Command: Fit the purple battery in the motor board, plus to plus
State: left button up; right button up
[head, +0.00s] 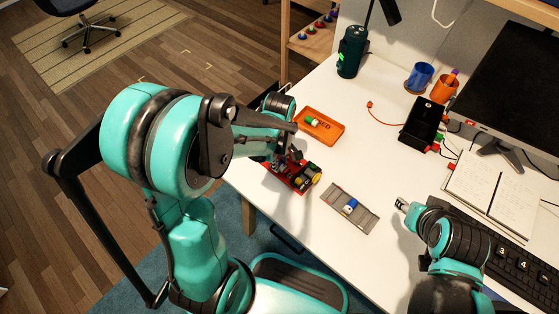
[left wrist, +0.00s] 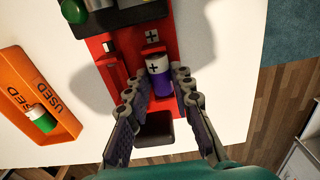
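The red motor board (head: 293,184) lies on the white table; it also shows in the left wrist view (left wrist: 112,80). The purple battery (left wrist: 160,80), with a white end marked with a plus, lies along the board's slot. Its plus end faces the plus mark (left wrist: 152,36) on the board. My left gripper (left wrist: 160,84) has a fingertip against each side of the battery, with no clear gap. In the head view this gripper (head: 286,160) is over the board and hides the battery. My right gripper (head: 402,204) is at the right, over the table, too small to judge.
An orange tray (head: 330,136) marked USED holds a green and white battery (head: 312,122) behind the board. A grey tray (head: 365,222) with a blue and white battery (head: 350,206) lies to the right. A notebook (head: 487,190) and keyboard (head: 510,262) are near my right arm.

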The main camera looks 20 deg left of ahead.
pick_arm(q)
jog(key=o, duration=0.3)
jog(key=shift+r+p, duration=2.9)
jog(key=shift+r, duration=0.65)
jog(key=s+r+m+t, duration=0.2)
jog(key=r+m, duration=0.2)
jog(key=s+d+r+m+t, duration=0.1)
jog(key=s+r+m+t, duration=0.1)
jog(key=s+r+m, duration=0.1)
jog(key=s+r+m+t, duration=0.2)
jog(key=r+m+t, duration=0.1)
jog(key=r+m, duration=0.2)
jog(key=shift+s+d+r+m, duration=0.1)
jog(key=shift+s+r+m, duration=0.1)
jog(key=shift+m, duration=0.35)
jog(key=shift+s+d+r+m, duration=0.1)
jog(key=shift+r+m, duration=0.05)
jog(key=shift+m, duration=0.4)
